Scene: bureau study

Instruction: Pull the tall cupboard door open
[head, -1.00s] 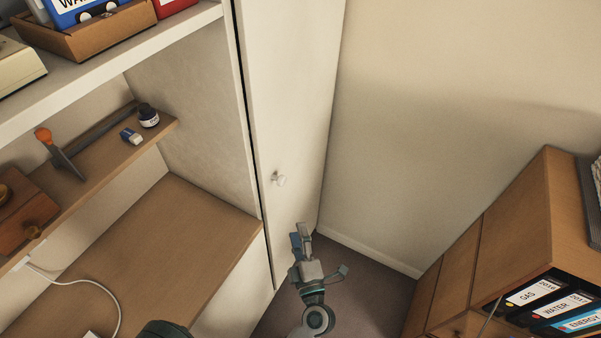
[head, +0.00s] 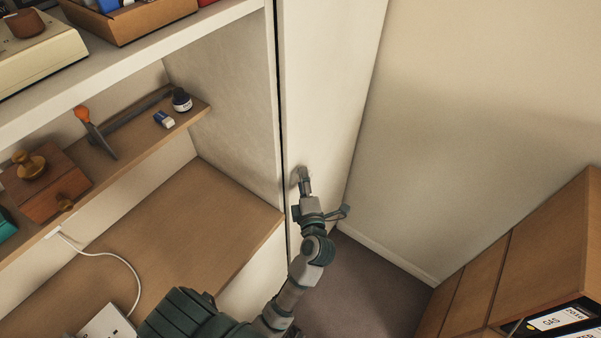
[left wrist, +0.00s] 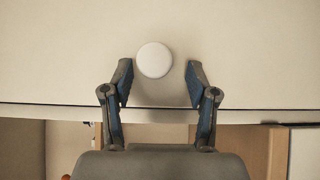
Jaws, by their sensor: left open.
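The tall cupboard door (head: 325,90) is a plain cream panel standing next to the desk unit in the head view. It looks shut, with a thin dark line along its left edge. Its round white knob (left wrist: 154,60) shows in the left wrist view, but my gripper largely hides it in the head view. My left gripper (head: 304,180) is at the door front by the knob. In the left wrist view its fingers (left wrist: 159,74) are open, one on each side of the knob, with a gap to each. My right gripper is not in view.
The desk top (head: 180,225) and a small shelf (head: 125,155) with an ink bottle (head: 181,100) lie left of the door. A bare wall (head: 480,120) is on the right. A wooden cabinet (head: 530,255) stands at lower right, with some clear floor (head: 365,290) between.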

